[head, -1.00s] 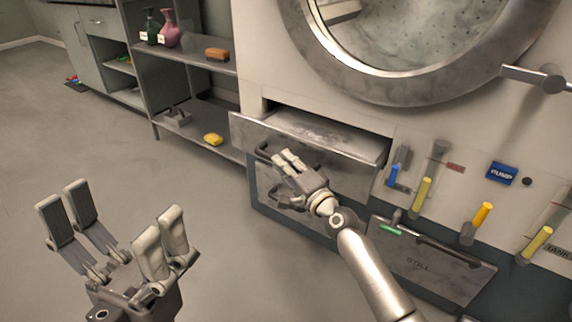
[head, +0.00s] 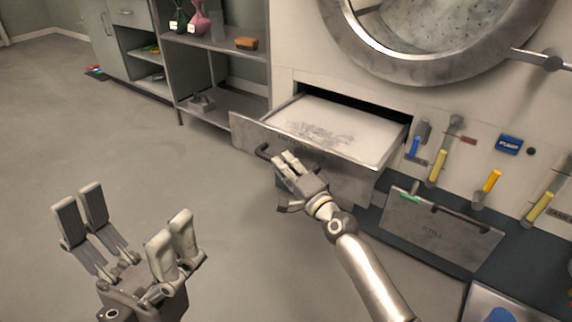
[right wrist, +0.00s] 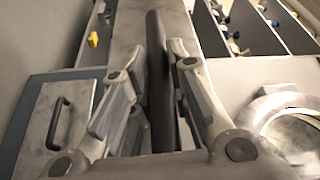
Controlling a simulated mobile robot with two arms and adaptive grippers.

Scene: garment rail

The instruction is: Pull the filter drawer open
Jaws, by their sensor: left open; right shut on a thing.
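The filter drawer (head: 322,133) stands well out of the machine front in the head view, with a pale, stained flat surface inside. Its dark bar handle (head: 264,152) is on the drawer front. My right gripper (head: 287,163) is shut on the handle, hiding part of it. In the right wrist view the dark handle bar (right wrist: 160,75) runs between the fingers of my right gripper (right wrist: 153,110). My left gripper (head: 128,232) is open and empty over the floor at lower left, well apart from the drawer.
A round metal door (head: 420,78) is above the drawer. Yellow-handled valves (head: 438,165) and a blue PUMP label (head: 508,144) are to the right. A lower STILL panel (head: 440,232) is at lower right. A shelf (head: 215,45) with bottles stands left. The floor in front is clear.

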